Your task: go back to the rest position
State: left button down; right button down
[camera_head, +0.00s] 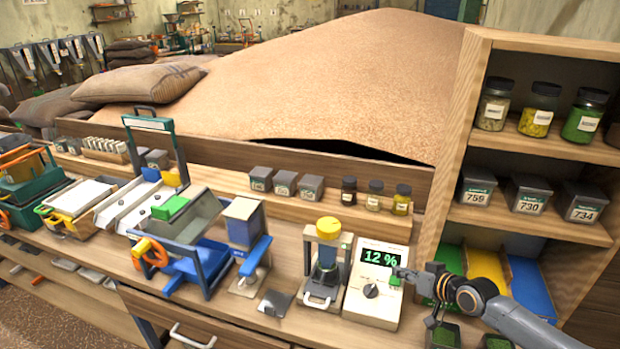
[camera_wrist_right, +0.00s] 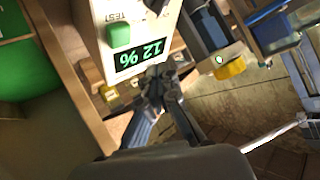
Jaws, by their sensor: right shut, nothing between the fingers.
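A white meter (camera_head: 376,308) stands on the bench and its green display (camera_head: 380,258) reads 12 %. It has a dark knob and a green button (camera_head: 395,281) on its right side. My right gripper (camera_head: 403,273) is shut and empty, in front of or right beside that button; I cannot tell whether it touches. In the right wrist view the shut fingers (camera_wrist_right: 158,72) lie close to the upside-down display (camera_wrist_right: 140,55), and the green button (camera_wrist_right: 119,35) shows apart from the fingertips. My left gripper is not in view.
A wooden shelf (camera_head: 452,160) with jars and numbered tins stands on the right, close to my right arm. A device with a yellow top (camera_head: 328,228) is left of the meter. Small green-filled containers (camera_head: 446,335) sit below my right arm. A large grain heap (camera_head: 330,75) lies behind.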

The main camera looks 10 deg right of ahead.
jog(key=s+a+f+n+g+y, duration=0.15)
jog(key=s+a+f, duration=0.25)
jog(key=s+a, duration=0.5)
jog(key=s+a+f+n+g, duration=0.35)
jog(key=s+a, duration=0.45)
jog(key=a, duration=0.3)
jog(key=s+d+r+m+g+h, duration=0.1)
jog(key=s+r+m+g+h, duration=0.1)
jog(key=s, duration=0.6)
jog(key=s+d+r+m+g+h, duration=0.1)
jog(key=s+d+h, duration=0.15)
jog(key=s, duration=0.55)
notch_tip(320, 180, down, 28)
jog(key=s+g+b, duration=0.1)
jog(key=b, duration=0.2)
jog(key=s+d+f+g+b, duration=0.1)
jog(key=s+d+f+b, duration=0.1)
jog(key=s+f, duration=1.5)
notch_tip(320, 180, down, 3)
jog(key=shift+s+d+f+g+h+b, duration=0.15)
jog(key=shift+g+h+b, duration=0.15)
jog(key=shift+b, duration=0.2)
